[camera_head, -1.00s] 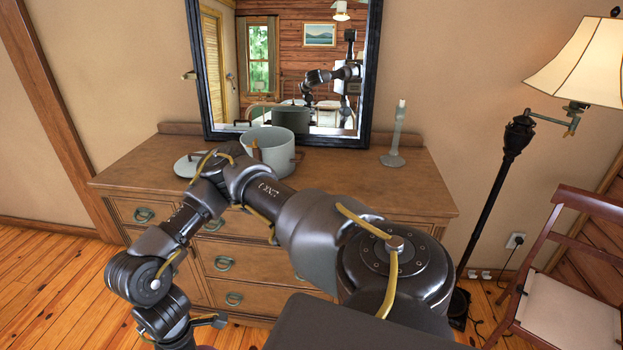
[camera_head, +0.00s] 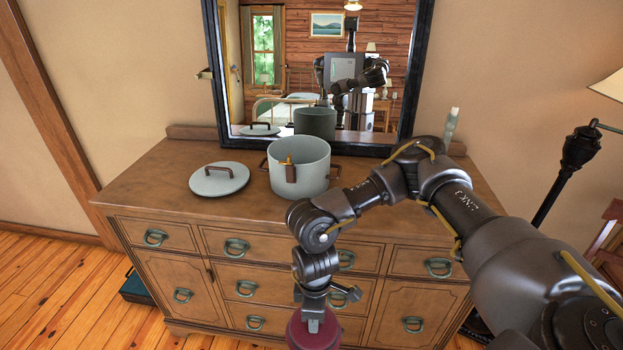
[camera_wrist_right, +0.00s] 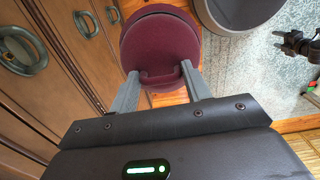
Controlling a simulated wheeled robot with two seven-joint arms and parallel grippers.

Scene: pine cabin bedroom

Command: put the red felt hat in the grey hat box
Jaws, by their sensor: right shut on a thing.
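The grey hat box (camera_head: 302,172), a round open tub with brown side handles, stands on the dresser below the mirror. Its grey lid (camera_head: 219,179) with a dark handle lies on the dresser to its left. The red felt hat (camera_head: 312,333), dark red and round, hangs from my right gripper (camera_head: 313,314) in front of the dresser, below its top; the picture's lower edge cuts it off. In the right wrist view, my right gripper (camera_wrist_right: 160,88) is shut on the loop at the near side of the hat (camera_wrist_right: 160,47).
The wooden dresser (camera_head: 150,184) has drawers with ring pulls at its front. A black-framed mirror (camera_head: 424,60) stands behind the box. A candlestick (camera_head: 451,126) is at the dresser's back right, behind my arm. A floor lamp (camera_head: 575,160) stands at the right.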

